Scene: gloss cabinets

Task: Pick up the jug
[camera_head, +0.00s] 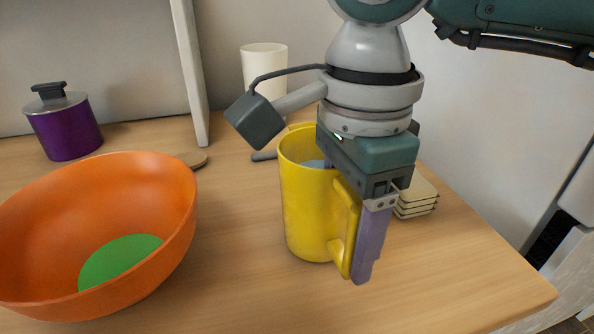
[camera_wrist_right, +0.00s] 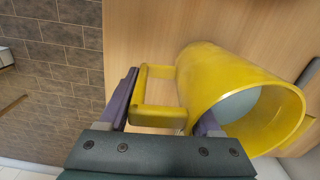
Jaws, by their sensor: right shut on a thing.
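The yellow jug (camera_head: 308,215) stands upright on the wooden counter, right of the orange bowl, with its handle towards the lower right. Something bluish shows inside its mouth. My right gripper (camera_head: 358,262) points down at the handle, with one purple finger outside it; the other finger is hidden in the head view. In the right wrist view the jug (camera_wrist_right: 225,75) lies to the right, and the fingers of my right gripper (camera_wrist_right: 168,100) sit either side of the handle, shut on it. My left gripper is not in view.
An orange bowl (camera_head: 175,215) with a green inside bottom is at left. A purple pot (camera_head: 66,130) and a white cup (camera_head: 264,68) stand behind. A stack of cream coasters (camera_head: 416,195) is right of the jug. The counter's right edge is close by.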

